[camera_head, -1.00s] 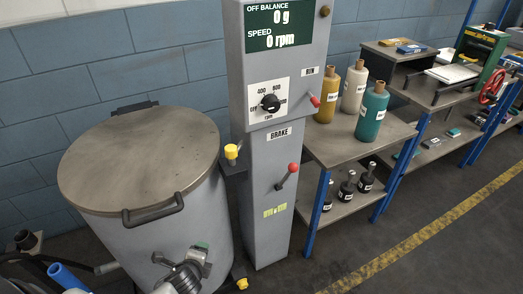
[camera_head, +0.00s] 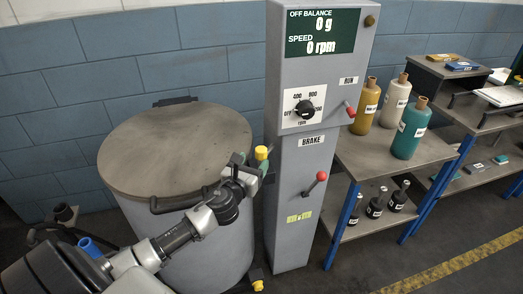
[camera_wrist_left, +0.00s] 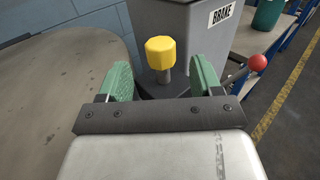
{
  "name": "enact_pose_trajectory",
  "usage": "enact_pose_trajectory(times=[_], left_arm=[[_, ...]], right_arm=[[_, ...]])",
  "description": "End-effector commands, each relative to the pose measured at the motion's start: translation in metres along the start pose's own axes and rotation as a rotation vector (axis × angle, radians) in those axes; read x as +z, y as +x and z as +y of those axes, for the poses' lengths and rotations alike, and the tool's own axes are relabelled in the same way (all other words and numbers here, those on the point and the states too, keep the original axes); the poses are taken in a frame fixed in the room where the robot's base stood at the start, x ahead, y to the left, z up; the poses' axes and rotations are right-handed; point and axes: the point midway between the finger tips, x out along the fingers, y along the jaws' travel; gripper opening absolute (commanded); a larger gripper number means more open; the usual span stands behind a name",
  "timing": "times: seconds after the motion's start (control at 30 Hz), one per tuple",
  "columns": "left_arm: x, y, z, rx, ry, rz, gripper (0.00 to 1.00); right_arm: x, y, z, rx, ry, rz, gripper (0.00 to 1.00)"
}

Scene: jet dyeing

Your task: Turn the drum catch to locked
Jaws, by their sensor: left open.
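The drum catch shows as a yellow faceted knob (camera_head: 261,152) on a short stem, on a dark bracket between the drum (camera_head: 225,250) and the grey control column. In the left wrist view the knob (camera_wrist_left: 160,52) stands upright, ahead of and between the green finger pads. My left gripper (camera_head: 252,166) is open at the catch, with one pad on each side; contact is not visible. Its spread fingers also show in the left wrist view (camera_wrist_left: 163,80). The drum's round lid (camera_head: 175,145) is down. My right gripper is out of view.
The grey column (camera_head: 293,220) carries a speed dial (camera_head: 305,110), a red-knobbed run lever (camera_head: 350,109) and a red-knobbed brake lever (camera_head: 316,184), close right of my gripper. A shelf table (camera_head: 365,158) with several bottles stands further right. Open floor lies at the lower right.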

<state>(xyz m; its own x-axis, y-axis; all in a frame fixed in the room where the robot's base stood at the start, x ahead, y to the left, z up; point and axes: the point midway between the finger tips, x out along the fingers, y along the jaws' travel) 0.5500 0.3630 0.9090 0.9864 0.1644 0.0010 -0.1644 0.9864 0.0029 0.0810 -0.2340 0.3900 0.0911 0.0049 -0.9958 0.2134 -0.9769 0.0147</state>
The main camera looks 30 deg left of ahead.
Motion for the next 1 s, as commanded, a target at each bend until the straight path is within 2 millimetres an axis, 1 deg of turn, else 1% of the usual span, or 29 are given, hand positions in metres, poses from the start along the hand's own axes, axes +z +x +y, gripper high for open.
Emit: enact_pose_trajectory(times=[0.03,0.1,0.2,0.3,0.47,0.73,1.0], left_arm=[[0.002,0.012,0.000,0.002,-0.003,-0.003,0.65],[0.001,0.025,0.000,0.002,-0.003,-0.002,0.65],[0.001,0.041,0.000,0.001,-0.003,0.000,0.65],[0.000,0.052,0.000,0.001,-0.005,0.001,0.65],[0.000,0.061,0.000,0.000,-0.004,0.001,0.65],[-0.001,0.062,0.000,0.000,-0.003,0.002,0.65],[-0.001,0.061,0.000,0.000,-0.004,0.002,0.24]], right_arm=[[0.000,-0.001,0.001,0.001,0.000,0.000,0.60],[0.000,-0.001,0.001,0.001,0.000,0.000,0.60],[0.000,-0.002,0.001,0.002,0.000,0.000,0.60],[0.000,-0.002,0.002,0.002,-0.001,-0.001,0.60],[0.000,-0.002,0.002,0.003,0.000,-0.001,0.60],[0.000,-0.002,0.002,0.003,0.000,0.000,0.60],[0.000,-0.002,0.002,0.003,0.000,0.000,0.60]])
